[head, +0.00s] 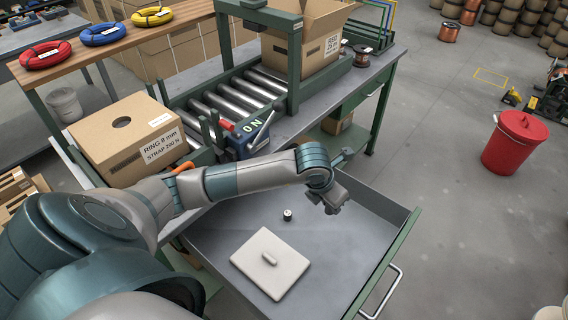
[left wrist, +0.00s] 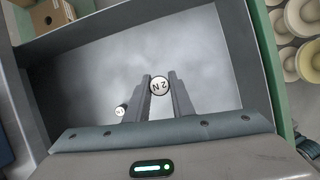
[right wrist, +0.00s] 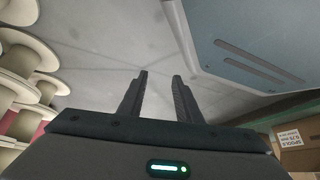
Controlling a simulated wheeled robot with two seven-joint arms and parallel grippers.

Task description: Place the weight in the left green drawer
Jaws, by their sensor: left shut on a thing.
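My left gripper (head: 331,203) reaches over the open green-edged drawer (head: 398,240), inside its walls. In the left wrist view, the gripper (left wrist: 159,80) is shut on a small round weight (left wrist: 159,86) with a white top marked "2 N". The grey drawer floor shows beyond it; the gap to the floor is hard to judge. The head view does not clearly show the held weight. A second small weight (head: 287,214) stands on the drawer floor and also shows in the left wrist view (left wrist: 120,110). My right gripper (right wrist: 161,82) is open and empty, outside the head view.
A pale square plate with a knob (head: 270,262) lies in the drawer near the front left. A box marked "RING 8 mm" (head: 125,140), a roller conveyor (head: 235,105) and another box (head: 318,45) stand on the bench behind. A red bin (head: 515,142) stands on the floor at right.

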